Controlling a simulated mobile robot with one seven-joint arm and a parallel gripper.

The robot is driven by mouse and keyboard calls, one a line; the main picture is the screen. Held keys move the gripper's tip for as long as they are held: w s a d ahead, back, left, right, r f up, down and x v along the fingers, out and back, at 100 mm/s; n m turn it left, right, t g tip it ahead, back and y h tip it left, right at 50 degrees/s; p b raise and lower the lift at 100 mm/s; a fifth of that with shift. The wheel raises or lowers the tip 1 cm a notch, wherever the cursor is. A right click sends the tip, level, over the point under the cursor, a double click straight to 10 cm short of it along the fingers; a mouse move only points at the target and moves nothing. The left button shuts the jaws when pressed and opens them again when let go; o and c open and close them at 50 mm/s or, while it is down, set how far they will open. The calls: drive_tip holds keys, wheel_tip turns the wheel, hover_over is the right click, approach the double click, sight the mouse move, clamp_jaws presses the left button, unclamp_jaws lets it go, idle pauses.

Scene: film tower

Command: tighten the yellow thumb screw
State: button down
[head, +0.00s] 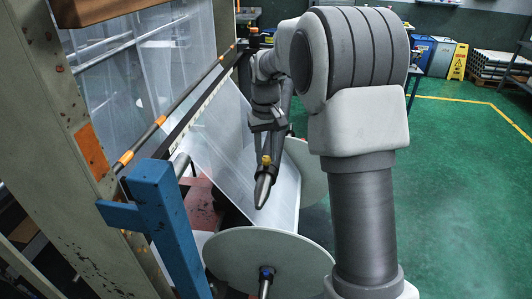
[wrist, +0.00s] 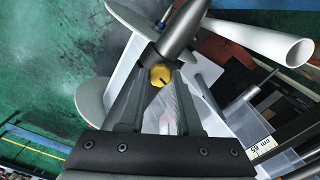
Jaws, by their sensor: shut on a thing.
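The yellow thumb screw (head: 266,160) sits at the near end of my downward-pointing gripper (head: 267,150), on a grey metal rod with a tapered tip (head: 264,188). In the wrist view, the yellow knob (wrist: 160,77) with a dark slot shows between my fingertips (wrist: 160,70). My fingers close in around the knob, and it is held between them. The metal rod (wrist: 183,25) lies just beyond the knob. The fingertips partly cover the screw, and its threaded part is hidden.
A white film sheet (head: 240,150) slopes behind my gripper. Large pale discs (head: 268,262) stand below and right of it. A blue post (head: 168,225) stands at left. Green floor (head: 460,190) is open at right, with a yellow sign (head: 459,62) far back.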

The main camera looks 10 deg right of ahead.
sight(266, 158)
drive_tip(key=c, duration=0.6)
unclamp_jaws()
wheel_tip(266, 158, up, 18)
drive_tip(key=shift+f, duration=0.25)
drive_tip(key=shift+s, duration=0.1)
